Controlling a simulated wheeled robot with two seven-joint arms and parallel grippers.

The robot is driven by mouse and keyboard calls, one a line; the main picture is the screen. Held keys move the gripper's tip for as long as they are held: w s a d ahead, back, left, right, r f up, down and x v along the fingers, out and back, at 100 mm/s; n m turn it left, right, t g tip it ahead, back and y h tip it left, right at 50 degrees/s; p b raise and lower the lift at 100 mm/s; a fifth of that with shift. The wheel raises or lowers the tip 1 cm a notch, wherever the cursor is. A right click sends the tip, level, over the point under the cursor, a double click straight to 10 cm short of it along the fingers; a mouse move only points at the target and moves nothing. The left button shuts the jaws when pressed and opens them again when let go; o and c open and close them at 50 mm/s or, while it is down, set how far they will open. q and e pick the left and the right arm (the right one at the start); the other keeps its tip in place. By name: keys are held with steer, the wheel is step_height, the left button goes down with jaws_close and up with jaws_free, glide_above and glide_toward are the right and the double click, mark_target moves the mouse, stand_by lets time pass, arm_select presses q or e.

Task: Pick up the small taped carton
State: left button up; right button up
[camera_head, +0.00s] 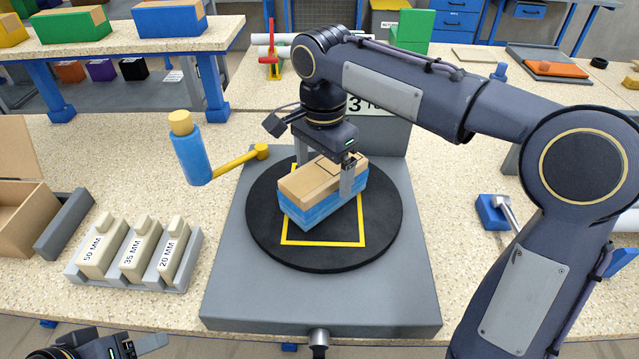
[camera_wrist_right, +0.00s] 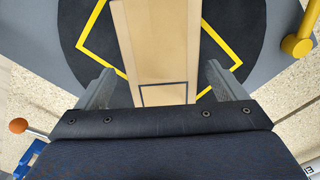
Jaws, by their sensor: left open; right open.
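The small carton (camera_head: 318,198) has a tan top and blue bands along its sides, and sits on the black turntable (camera_head: 268,235) inside a yellow square outline. Its tan top also shows in the right wrist view (camera_wrist_right: 155,40). My right gripper (camera_head: 330,172) is open over the carton, pointing down. In the right wrist view its two fingers (camera_wrist_right: 160,75) stand on either side of the carton, with a visible gap on each side. In the head view one finger covers part of the carton's right side. My left gripper (camera_head: 140,346) is open at the bottom left, partly cut off.
A blue bottle with a tan cap (camera_head: 190,148) and a yellow lever (camera_head: 240,160) stand left of the turntable. A rack of labelled blocks (camera_head: 130,283) and an open cardboard box (camera_head: 22,205) lie further left.

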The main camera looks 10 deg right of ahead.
steer(key=f, duration=0.4)
steer(key=shift+w+d+f, duration=0.25)
steer(key=shift+d+f, duration=0.05)
steer(key=shift+f, duration=0.1)
steer(key=shift+r, duration=0.15)
steer(key=c, duration=1.4)
